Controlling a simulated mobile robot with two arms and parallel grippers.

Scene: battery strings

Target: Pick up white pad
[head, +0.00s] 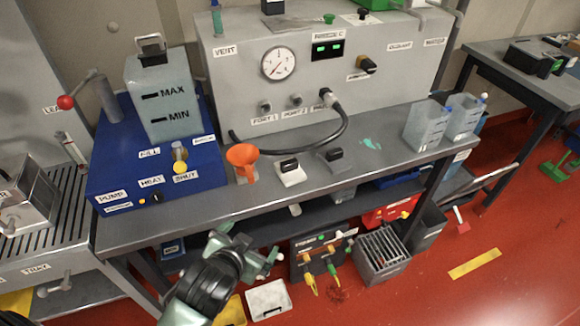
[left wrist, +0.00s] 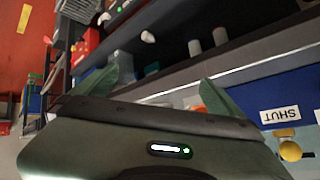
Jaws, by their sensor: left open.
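A white pad (head: 291,174) with a black grip on top sits on the grey bench (head: 218,207), just right of an orange funnel (head: 242,158). A similar grey pad (head: 335,160) with a black grip sits to its right. My left gripper (head: 250,243) is in front of the bench's front edge, lower left of the white pad and apart from it. In the left wrist view its two fingers (left wrist: 160,85) are spread with nothing between them. I cannot make out the white pad in the left wrist view. My right gripper is not in view.
A blue pump unit (head: 150,192) with a tank stands left on the bench. A grey panel with a gauge (head: 278,63) stands behind, its black hose (head: 335,135) curving behind the pads. Clear containers (head: 427,125) stand at right. A lower shelf and boxes lie under the bench.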

